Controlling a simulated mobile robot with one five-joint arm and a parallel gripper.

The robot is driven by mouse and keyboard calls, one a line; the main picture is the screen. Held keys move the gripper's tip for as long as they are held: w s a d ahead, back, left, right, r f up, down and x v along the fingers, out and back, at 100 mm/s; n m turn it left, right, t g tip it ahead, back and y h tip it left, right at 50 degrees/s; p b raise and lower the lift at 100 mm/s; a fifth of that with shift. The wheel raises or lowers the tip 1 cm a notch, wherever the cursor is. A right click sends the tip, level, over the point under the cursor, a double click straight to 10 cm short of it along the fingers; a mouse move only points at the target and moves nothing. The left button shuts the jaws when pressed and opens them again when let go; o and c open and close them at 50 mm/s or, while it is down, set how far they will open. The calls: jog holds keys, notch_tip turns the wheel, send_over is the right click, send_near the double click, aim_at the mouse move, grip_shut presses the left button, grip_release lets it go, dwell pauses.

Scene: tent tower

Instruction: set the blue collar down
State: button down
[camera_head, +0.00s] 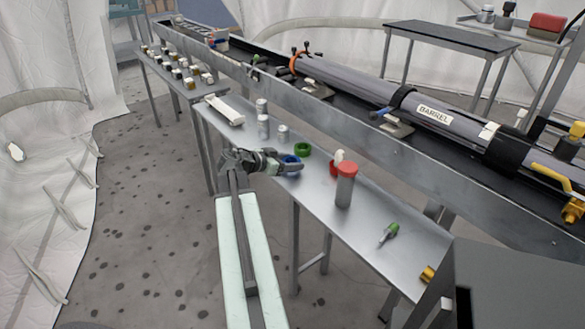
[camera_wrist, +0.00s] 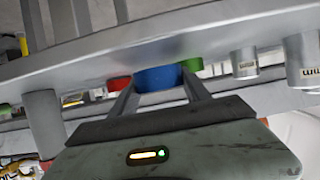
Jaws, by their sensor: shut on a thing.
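My gripper (camera_head: 294,166) reaches from the left over the near edge of the narrow metal bench (camera_head: 312,202). It is shut on the blue collar (camera_head: 290,159), which is partly hidden by the fingers in the head view. The wrist view is upside down and shows the blue collar (camera_wrist: 158,78) between the two fingers. The collar is at the bench top; I cannot tell whether it touches the surface. A green collar (camera_head: 303,149) sits just behind it. A red collar (camera_head: 334,168) is to the right, partly hidden.
A grey cylinder with a red cap (camera_head: 345,185) stands right of my gripper. Small grey cylinders (camera_head: 263,127) stand behind left. A green-tipped tool (camera_head: 388,235) lies farther right on the bench. The long barrel (camera_head: 360,86) lies in a trough behind.

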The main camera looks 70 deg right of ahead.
jog(key=shift+f, duration=0.75)
jog(key=shift+r, duration=0.25)
jog(key=shift+f, duration=0.25)
jog(key=c, duration=0.5)
grip_release()
jog(key=shift+r, duration=0.1)
